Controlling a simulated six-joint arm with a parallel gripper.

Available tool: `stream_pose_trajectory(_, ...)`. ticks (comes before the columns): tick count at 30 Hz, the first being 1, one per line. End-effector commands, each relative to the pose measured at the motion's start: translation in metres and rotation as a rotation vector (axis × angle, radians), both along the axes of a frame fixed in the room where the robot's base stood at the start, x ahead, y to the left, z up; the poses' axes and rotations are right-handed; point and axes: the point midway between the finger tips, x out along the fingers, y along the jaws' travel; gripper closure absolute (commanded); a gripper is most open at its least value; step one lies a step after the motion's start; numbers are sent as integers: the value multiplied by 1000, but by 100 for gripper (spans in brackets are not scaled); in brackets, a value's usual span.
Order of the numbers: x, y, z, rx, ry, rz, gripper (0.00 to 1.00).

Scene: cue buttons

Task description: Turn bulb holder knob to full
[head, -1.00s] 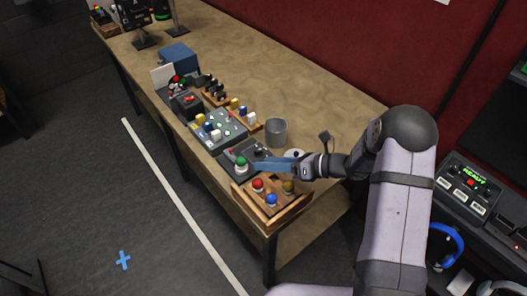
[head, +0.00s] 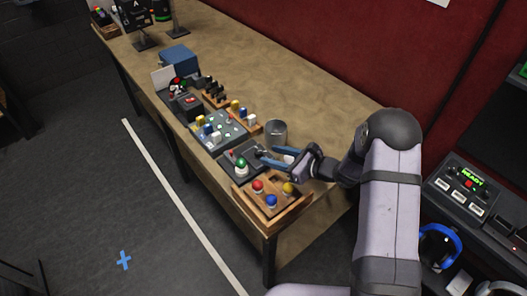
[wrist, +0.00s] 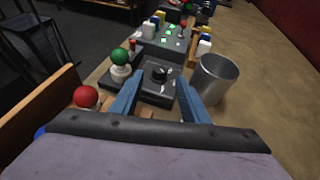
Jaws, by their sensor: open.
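The bulb holder is a dark box on the table's near end, with a green bulb (head: 240,165) standing in a white socket. A black knob (wrist: 158,73) sits on a raised dark base beside the bulb in the wrist view. My gripper (head: 268,158) has two blue fingers and is open. In the wrist view its fingers (wrist: 160,90) stand on either side of the knob's base, with the knob between and a little beyond them. I cannot tell whether the fingers touch it. The knob is mostly hidden by the fingers in the head view.
A grey metal cup (head: 276,133) stands close to the right finger. A wooden tray (head: 262,215) with red, blue and yellow bulbs is at the near table corner. A panel with colored plugs (head: 218,132) lies beyond the holder. The table's right side is clear.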

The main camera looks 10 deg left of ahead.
Motion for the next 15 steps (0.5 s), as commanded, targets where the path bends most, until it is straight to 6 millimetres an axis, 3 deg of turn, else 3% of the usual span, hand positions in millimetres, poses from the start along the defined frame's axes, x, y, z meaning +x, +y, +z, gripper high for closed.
stream_pose_trajectory(6,13,23,-9,-1,2,3,58)
stream_pose_trajectory(15,23,38,-18,1,1,1,58)
